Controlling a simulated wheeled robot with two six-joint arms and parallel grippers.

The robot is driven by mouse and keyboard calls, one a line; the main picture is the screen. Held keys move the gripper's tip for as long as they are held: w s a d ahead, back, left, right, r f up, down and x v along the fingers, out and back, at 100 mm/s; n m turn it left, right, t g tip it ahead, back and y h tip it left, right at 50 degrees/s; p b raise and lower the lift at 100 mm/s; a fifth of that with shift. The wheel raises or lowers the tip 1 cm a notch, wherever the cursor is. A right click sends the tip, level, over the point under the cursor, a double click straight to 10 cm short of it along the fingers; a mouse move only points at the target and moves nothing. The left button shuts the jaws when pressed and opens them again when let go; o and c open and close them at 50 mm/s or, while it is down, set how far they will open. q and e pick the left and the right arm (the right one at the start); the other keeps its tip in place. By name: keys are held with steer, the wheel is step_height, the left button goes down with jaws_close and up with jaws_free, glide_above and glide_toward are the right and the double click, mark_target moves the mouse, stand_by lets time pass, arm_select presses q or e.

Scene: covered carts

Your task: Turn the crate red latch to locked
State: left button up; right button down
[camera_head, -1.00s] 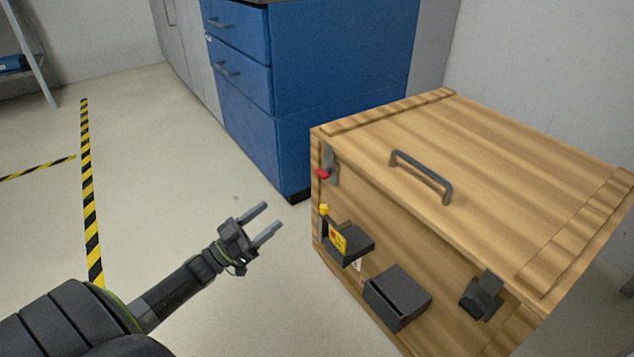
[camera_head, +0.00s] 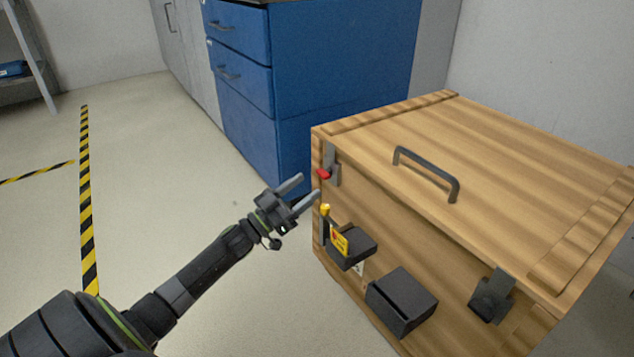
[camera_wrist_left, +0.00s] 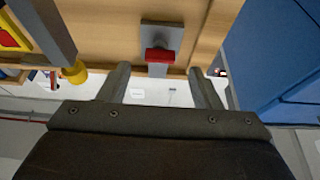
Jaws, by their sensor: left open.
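A wooden crate (camera_head: 470,170) with a dark handle on its lid stands at the right. Its red latch (camera_head: 324,173) sits on a grey metal plate near the top left corner of the front face. My left gripper (camera_head: 306,189) is open and empty, just left of and slightly below the latch, apart from it. In the left wrist view, the red latch (camera_wrist_left: 160,55) shows ahead, between the lines of the two open fingers (camera_wrist_left: 158,80), beyond their tips. My right gripper is not seen.
Below the latch are a yellow-knobbed part (camera_head: 325,211) and a dark box with a yellow label (camera_head: 350,246). Another dark box (camera_head: 401,302) and a dark clasp (camera_head: 491,296) are on the front. A blue cabinet (camera_head: 335,80) stands behind. Floor at left is clear.

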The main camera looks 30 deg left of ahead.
mark_target(320, 176)
arm_select(q)
steer(key=shift+b+x, duration=0.55)
steer(key=shift+x, duration=1.85)
steer(key=c, duration=1)
